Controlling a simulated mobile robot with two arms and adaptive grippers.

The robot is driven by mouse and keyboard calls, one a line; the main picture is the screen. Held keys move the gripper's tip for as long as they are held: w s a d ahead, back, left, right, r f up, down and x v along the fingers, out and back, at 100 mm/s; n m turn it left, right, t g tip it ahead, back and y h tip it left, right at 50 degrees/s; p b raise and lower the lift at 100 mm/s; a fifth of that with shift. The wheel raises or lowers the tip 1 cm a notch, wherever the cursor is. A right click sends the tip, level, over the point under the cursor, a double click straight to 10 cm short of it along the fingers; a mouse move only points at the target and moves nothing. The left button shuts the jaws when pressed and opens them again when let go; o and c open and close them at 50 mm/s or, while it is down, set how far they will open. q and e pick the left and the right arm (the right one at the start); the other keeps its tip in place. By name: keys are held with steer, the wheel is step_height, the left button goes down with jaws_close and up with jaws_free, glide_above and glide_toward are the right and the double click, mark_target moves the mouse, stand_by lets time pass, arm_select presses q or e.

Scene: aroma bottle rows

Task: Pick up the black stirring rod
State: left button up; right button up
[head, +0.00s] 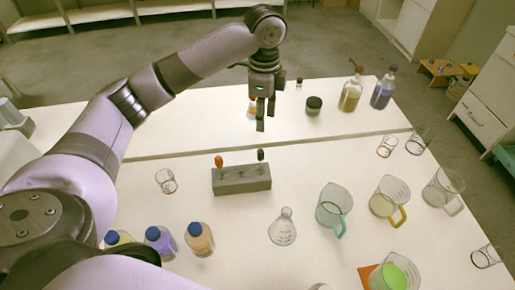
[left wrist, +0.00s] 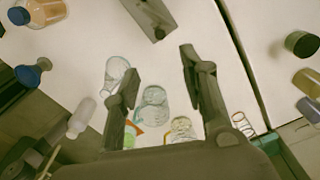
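A grey rectangular holder block (head: 241,180) stands near the middle of the front table. Two rods stand up from it: the black stirring rod (head: 261,155), with its dark top showing at the right, and an orange-topped rod (head: 219,161) at the left. My left gripper (head: 266,117) points down above and behind the block, apart from the black rod. In the left wrist view its two fingers (left wrist: 158,62) are spread with nothing between them. The holder block (left wrist: 148,12) shows at that view's top edge, partly cut off. My right gripper is not seen.
Glass beakers (head: 334,207) and a conical flask (head: 283,228) stand right of the block. Blue-capped bottles (head: 199,238) stand front left, and a small glass (head: 166,181) left. A dark jar (head: 314,105) and tall bottles (head: 351,92) stand on the rear table.

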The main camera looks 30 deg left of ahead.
mark_target(261, 151)
arm_select(q)
step_height(261, 151, down, 11)
steer(key=shift+s+r+p, duration=0.1)
steer(key=shift+r+p, duration=0.05)
steer(key=shift+p, duration=0.75)
steer(key=shift+f, duration=0.6)
steer(key=f, duration=0.1)
steer(key=f+p, duration=0.1)
steer(key=f, duration=0.2)
steer(key=shift+a, duration=0.3)
steer(key=shift+f+p, duration=0.3)
steer(key=shift+f, duration=0.3)
steer(key=shift+c, duration=0.5)
steer(key=c, duration=0.5)
jaws_close()
